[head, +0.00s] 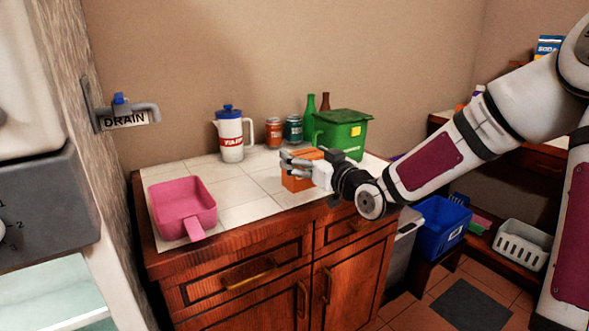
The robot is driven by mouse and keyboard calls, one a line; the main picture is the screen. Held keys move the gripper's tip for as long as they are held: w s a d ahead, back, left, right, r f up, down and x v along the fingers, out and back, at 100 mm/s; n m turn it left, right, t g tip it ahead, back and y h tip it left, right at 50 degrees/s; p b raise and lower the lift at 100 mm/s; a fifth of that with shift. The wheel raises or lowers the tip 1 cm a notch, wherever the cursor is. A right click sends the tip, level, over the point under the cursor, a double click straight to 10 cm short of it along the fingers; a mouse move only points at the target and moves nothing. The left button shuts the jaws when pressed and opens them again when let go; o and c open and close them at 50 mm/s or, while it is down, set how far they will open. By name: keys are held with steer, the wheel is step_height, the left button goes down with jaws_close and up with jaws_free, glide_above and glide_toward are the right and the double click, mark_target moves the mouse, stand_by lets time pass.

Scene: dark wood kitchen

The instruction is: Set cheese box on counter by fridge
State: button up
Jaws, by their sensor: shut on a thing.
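An orange box (292,183), which looks like the cheese box, is at the front middle of the white tiled counter (245,212). My gripper (297,167) reaches in from the right and is shut on the box. The fingers cover part of its upper side. I cannot tell whether the box's underside touches the tiles or is slightly above them. No clear fridge is in view; a pale appliance with a dark panel (40,205) stands at the left edge.
A pink scoop-like pan (182,203) is on the counter's left. A white pitcher (231,138), two cans (293,130), bottles (310,115) and a green bin (340,138) stand behind. Bare tiles lie between the pan and the box. A blue bin (440,225) is lower right.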

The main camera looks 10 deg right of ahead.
steer(key=shift+w+a+f+b, duration=0.15)
steer(key=shift+w+f+b, duration=0.2)
steer(key=shift+w+f, duration=0.4)
steer(key=shift+w+a+f+b, duration=0.1)
steer(key=shift+w+f+b, duration=0.2)
steer(key=shift+w+f, duration=0.5)
steer(key=shift+w+a+f+b, duration=0.15)
steer(key=shift+w+f+b, duration=0.25)
steer(key=shift+w, duration=0.65)
steer(key=shift+f, duration=0.1)
steer(key=shift+f, duration=0.15)
steer(key=o, duration=1.4)
